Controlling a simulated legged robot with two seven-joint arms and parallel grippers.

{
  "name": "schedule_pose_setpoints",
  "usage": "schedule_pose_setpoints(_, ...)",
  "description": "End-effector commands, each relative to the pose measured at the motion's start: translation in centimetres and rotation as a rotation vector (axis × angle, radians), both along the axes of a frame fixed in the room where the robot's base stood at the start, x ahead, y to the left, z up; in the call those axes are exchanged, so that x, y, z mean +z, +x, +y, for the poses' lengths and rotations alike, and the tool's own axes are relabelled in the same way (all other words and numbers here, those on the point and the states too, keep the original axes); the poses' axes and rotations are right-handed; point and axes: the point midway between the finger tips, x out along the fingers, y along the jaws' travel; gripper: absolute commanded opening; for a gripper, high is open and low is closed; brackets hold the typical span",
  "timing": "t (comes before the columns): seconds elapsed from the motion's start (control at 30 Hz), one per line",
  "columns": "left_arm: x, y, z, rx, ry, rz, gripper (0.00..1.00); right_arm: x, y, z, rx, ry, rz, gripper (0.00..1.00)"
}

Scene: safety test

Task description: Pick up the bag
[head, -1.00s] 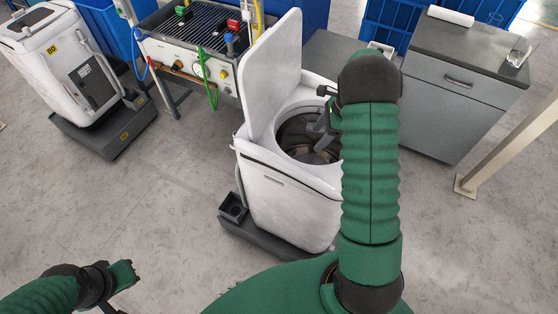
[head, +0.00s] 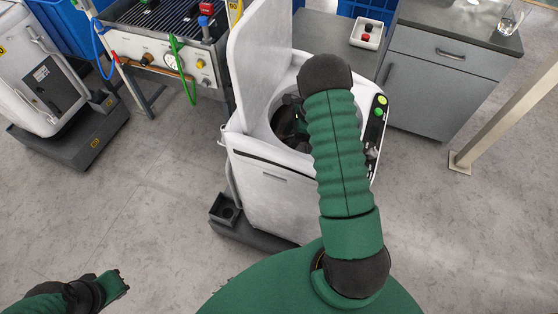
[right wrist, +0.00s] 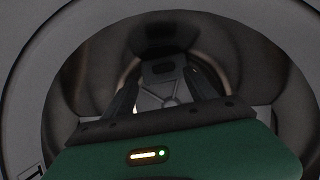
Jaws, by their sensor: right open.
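A white top-loading machine (head: 262,190) stands in front of me in the head view, its lid (head: 255,55) raised. I cannot make out a bag in either view. My right gripper (head: 288,122) reaches down into the machine's round drum opening, mostly hidden by my own wrist. In the right wrist view the right gripper (right wrist: 163,85) is open, its two dark fingers apart. A pale ridged piece (right wrist: 158,95) shows between and beyond them; I cannot tell what it is. My left gripper (head: 118,286) is low at the left, away from the machine, and its jaw state is unclear.
A second white machine (head: 40,80) stands at the far left. A bench with gauge and hoses (head: 165,55) is behind. A grey cabinet (head: 440,75) and small tray with buttons (head: 367,33) are at back right. A beige post (head: 505,110) stands right. Floor left is clear.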

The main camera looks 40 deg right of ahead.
Motion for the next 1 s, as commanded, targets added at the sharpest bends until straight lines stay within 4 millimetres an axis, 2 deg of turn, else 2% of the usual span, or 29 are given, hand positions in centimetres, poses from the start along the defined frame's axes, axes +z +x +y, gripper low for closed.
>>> schedule_pose_setpoints(0.03, -0.1, 0.0, 0.0, 0.000, 0.000, 0.000, 0.00, -1.1, 0.2, 0.3, 0.001, 0.000, 0.002, 0.65)
schedule_pose_setpoints(0.27, -0.1, 0.0, 0.0, -0.001, 0.000, 0.000, 0.00, -3.5, 1.0, 1.2, 0.001, -0.001, 0.002, 0.65)
schedule_pose_setpoints(0.43, -0.1, 0.0, 0.0, -0.001, 0.000, 0.000, 0.00, -6.2, 2.0, 2.4, 0.001, -0.003, 0.003, 0.65)
schedule_pose_setpoints(0.53, -0.1, 0.0, 0.0, -0.001, 0.000, 0.000, 0.00, -7.0, 2.2, 2.6, 0.001, -0.004, 0.000, 0.65)
schedule_pose_setpoints(0.73, -0.1, 0.0, 0.0, -0.001, 0.000, 0.000, 0.00, -7.1, 2.2, 2.5, 0.000, -0.003, 0.000, 0.65)
schedule_pose_setpoints(1.0, -0.1, 0.0, 0.0, -0.001, 0.000, 0.000, 0.00, -7.1, 2.2, 2.4, 0.001, -0.002, 0.000, 0.30)
